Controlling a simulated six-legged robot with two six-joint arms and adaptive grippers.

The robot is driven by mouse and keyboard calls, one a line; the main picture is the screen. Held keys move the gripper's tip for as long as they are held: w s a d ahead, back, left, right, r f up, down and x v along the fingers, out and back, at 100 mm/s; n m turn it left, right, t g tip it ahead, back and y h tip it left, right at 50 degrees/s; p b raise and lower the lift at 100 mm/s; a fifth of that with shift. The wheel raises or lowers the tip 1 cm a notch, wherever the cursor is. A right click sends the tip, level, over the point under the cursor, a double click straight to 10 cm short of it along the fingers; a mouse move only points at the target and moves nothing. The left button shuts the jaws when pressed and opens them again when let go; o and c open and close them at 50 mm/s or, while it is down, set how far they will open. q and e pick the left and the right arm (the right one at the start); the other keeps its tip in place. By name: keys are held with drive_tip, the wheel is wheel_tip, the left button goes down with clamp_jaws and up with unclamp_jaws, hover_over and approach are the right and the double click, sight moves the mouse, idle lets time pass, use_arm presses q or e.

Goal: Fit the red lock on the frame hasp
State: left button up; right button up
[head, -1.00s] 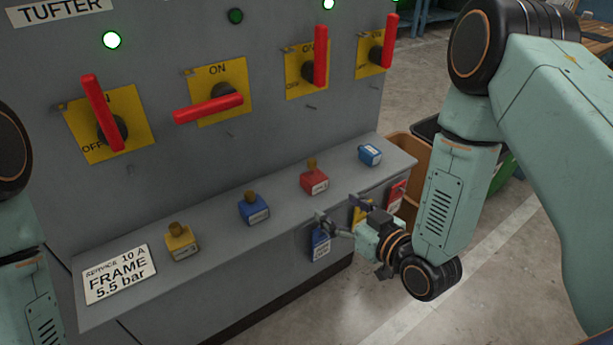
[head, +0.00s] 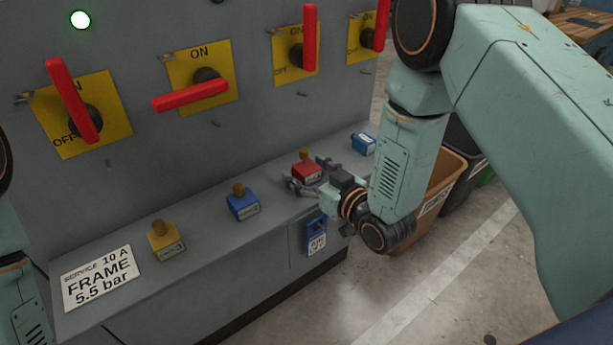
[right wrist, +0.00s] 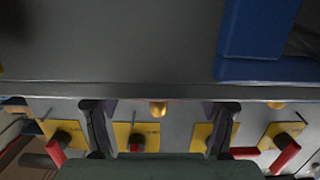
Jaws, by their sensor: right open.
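The red lock (head: 306,172), with a brass-coloured top, stands on the grey shelf in the head view. My right gripper (head: 311,176) is open at the lock, one finger on each side of it. Whether the fingers touch it I cannot tell. Small grey hasp-like pieces (head: 22,98) sit at the yellow switch plates; I cannot read which is the frame's. My left gripper is out of view.
A yellow lock (head: 166,241) and blue locks (head: 242,203) (head: 363,143) share the shelf. A FRAME sign (head: 97,278) lies at left. Red switch handles (head: 190,95) jut from the panel. An orange bin (head: 440,188) stands right.

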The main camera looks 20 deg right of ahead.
drive_tip(key=shift+w+a, duration=0.15)
drive_tip(key=shift+w, duration=0.05)
